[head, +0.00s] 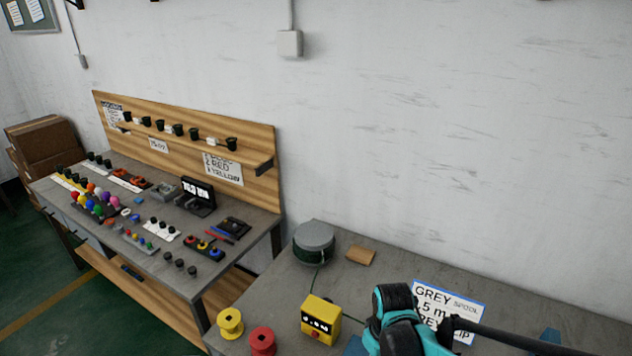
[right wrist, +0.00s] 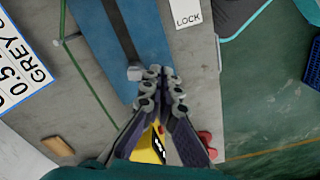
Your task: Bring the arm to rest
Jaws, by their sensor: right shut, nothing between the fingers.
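My right arm (head: 400,325) shows teal and black at the bottom right of the head view, over the near bench. In the right wrist view my right gripper (right wrist: 160,88) has its fingers together with nothing between them. It is over the bench, beside the end of a blue plate with a dark slot (right wrist: 148,35). My left gripper is in neither view.
The near bench (head: 270,310) holds a yellow box (head: 321,320), a red spool (head: 263,341), a yellow spool (head: 230,323), a grey-lidded drum (head: 314,242), a brown block (head: 360,255) and a sign (head: 450,305). A second bench (head: 262,222) with many small parts stands at left.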

